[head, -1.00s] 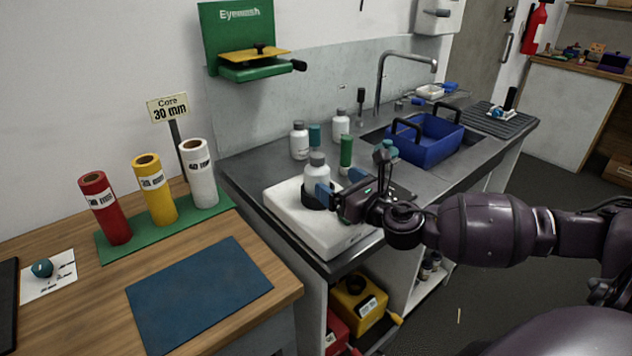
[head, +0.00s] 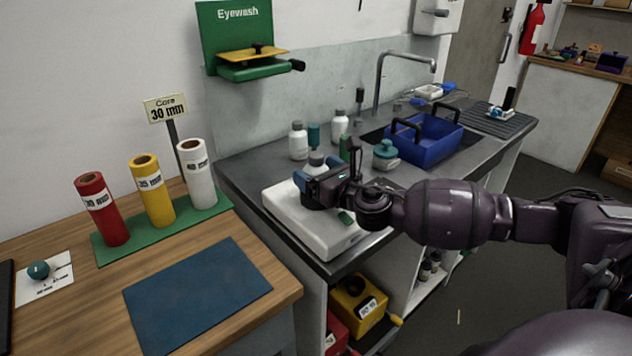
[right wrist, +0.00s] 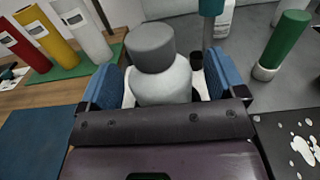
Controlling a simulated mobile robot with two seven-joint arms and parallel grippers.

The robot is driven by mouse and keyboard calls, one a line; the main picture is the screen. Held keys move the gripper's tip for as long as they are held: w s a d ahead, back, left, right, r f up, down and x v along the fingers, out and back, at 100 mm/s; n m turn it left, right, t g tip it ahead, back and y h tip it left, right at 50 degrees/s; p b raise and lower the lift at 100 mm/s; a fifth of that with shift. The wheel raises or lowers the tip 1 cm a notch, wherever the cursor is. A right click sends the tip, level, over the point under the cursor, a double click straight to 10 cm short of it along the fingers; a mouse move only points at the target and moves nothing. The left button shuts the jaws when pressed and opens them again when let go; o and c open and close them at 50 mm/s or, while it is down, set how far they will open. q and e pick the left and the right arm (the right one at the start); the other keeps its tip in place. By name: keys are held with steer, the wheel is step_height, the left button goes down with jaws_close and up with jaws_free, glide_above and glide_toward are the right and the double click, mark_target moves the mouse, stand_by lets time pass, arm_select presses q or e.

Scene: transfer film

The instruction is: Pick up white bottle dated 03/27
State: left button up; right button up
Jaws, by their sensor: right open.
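A white bottle with a grey cap (head: 316,159) stands upright on a white box-like device (head: 288,213) at the counter's front left. My right gripper (head: 314,184) is open around it, one blue finger pad on either side. In the right wrist view the bottle (right wrist: 163,84) stands between the open pads, and a gap shows at its right. Two similar white bottles, one at left (head: 298,143) and one at right (head: 339,128), stand behind on the counter. No date is readable on any bottle. My left gripper is not in view.
A green cylinder (right wrist: 284,42) stands close behind the gripper. A teal-lidded jar (head: 385,155) and a blue basket (head: 432,141) are to the right. Red, yellow and white rolls (head: 198,174) stand on the wooden bench at left. A blue mat (head: 198,290) is bare.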

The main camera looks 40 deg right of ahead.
steer(key=c, duration=1.2)
steer(key=shift+r, duration=0.1)
